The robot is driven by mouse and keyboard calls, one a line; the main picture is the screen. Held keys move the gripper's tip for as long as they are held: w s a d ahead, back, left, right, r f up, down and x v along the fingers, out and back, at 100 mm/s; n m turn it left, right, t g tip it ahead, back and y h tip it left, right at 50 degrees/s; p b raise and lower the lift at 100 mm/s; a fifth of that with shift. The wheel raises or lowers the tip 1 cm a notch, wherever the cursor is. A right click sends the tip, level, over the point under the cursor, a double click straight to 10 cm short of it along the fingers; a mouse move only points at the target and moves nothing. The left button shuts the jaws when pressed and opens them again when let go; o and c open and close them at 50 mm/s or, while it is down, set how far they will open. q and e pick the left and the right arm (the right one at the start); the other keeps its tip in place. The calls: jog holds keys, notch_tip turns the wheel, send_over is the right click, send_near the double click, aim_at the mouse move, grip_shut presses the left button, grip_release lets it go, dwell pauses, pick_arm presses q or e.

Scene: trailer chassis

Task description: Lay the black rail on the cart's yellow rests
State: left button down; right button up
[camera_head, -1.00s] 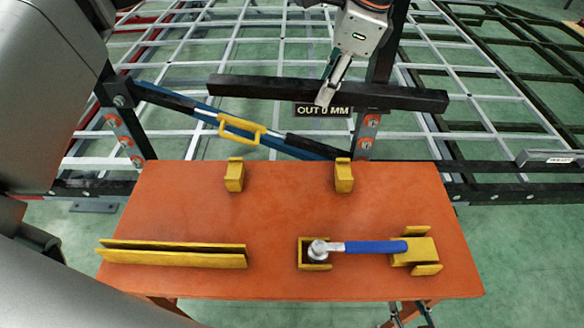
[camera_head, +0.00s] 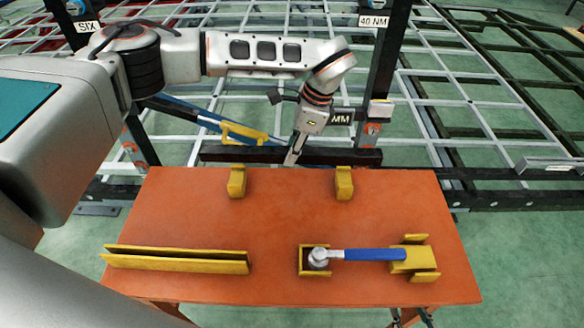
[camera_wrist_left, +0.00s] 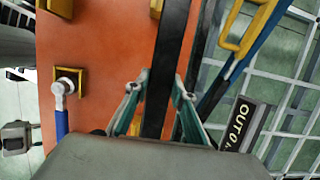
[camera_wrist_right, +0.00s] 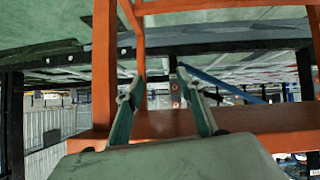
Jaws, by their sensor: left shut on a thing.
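The black rail (camera_head: 245,154) lies level just behind the far edge of the orange cart (camera_head: 215,215). My left gripper (camera_head: 291,160) is shut on the rail near its middle. The left wrist view shows the rail (camera_wrist_left: 168,65) passing between the fingers (camera_wrist_left: 159,92). Two yellow rests, left (camera_head: 237,182) and right (camera_head: 344,184), stand near the cart's far edge, in front of the rail and apart from it. My right gripper (camera_wrist_right: 155,80) is open and empty, near the cart's orange frame, in the right wrist view only.
A blue-handled wrench (camera_head: 365,254) lies in yellow holders at the cart's front right. A yellow channel (camera_head: 175,261) is at front left. Behind stand dark posts, a blue bar with a yellow handle (camera_head: 245,133) and a white grid frame. The cart's middle is clear.

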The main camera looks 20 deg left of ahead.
pick_arm(q)
notch_tip(320, 180, down, 2)
jog(key=shift+f, duration=0.15)
jog(key=shift+f+p, duration=0.4)
jog(key=shift+f, duration=2.05)
pick_arm(e)
jog(key=shift+s+d+f, duration=0.4)
jog(key=shift+s+d, duration=0.05)
jog(key=shift+d, duration=0.05)
pick_arm(q)
jog(key=shift+f, duration=0.15)
jog(key=c, duration=1.8)
grip_release()
jog(key=shift+o, duration=0.5)
pick_arm(e)
jog(key=shift+w+r, duration=0.25)
jog(key=shift+r, duration=0.1)
jog(key=shift+a, duration=0.1)
